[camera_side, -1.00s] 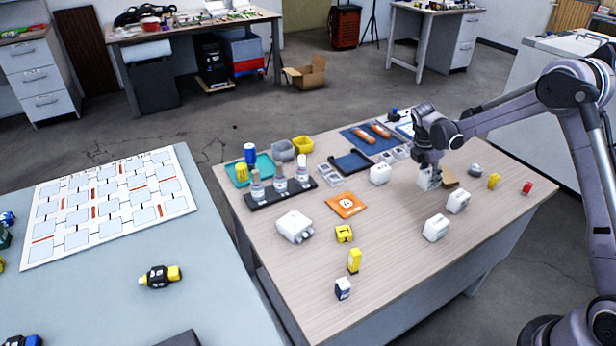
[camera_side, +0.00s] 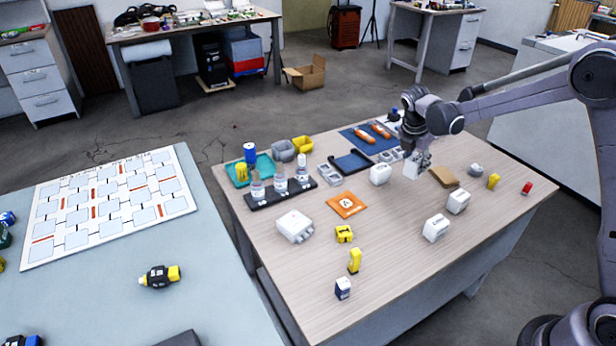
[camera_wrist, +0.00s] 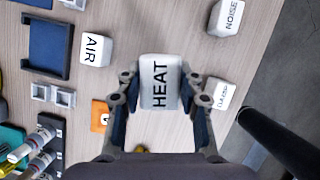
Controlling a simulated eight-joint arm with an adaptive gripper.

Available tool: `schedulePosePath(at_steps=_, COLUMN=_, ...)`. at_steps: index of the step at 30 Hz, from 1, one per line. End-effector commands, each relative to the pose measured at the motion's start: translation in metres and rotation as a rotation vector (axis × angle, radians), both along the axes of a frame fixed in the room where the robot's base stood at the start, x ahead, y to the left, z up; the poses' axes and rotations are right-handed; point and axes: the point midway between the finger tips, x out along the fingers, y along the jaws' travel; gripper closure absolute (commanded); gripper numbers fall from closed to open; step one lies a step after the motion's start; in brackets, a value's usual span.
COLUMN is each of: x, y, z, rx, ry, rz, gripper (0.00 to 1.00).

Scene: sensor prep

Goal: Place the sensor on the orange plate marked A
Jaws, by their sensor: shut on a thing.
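My gripper (camera_side: 416,160) is shut on a white block-shaped sensor (camera_side: 413,171) and holds it over the right part of the wooden table. In the wrist view the held sensor (camera_wrist: 160,84) reads HEAT and sits between the two fingers of my gripper (camera_wrist: 160,95). The orange plate (camera_side: 346,204), with a white mark on it, lies flat on the table, to the left of and nearer than my gripper. In the wrist view the orange plate (camera_wrist: 101,115) shows partly, left of the left finger. Its top is bare in the side view.
A white block reading AIR (camera_wrist: 96,49) stands between gripper and plate; it also shows in the side view (camera_side: 380,174). Other white blocks (camera_side: 436,228) stand nearer. A brown piece (camera_side: 444,177) lies right of the gripper. A white box (camera_side: 295,226) and bottle rack (camera_side: 280,192) are left.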

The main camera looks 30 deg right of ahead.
Motion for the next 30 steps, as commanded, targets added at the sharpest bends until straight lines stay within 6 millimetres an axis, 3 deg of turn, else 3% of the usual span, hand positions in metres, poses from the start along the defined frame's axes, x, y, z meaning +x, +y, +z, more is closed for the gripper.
schedulePosePath(at_steps=3, x=0.016, y=0.032, z=0.002, rx=-0.001, ry=-0.001, rz=0.082, gripper=0.96)
schedulePosePath(at_steps=10, x=0.031, y=0.063, z=-0.001, rx=-0.002, ry=-0.001, rz=0.146, gripper=0.96)
schedulePosePath(at_steps=24, x=0.075, y=0.137, z=-0.053, rx=-0.002, ry=0.0, rz=0.147, gripper=0.96)
schedulePosePath(at_steps=30, x=0.086, y=0.155, z=-0.066, rx=-0.002, ry=0.0, rz=0.145, gripper=0.96)
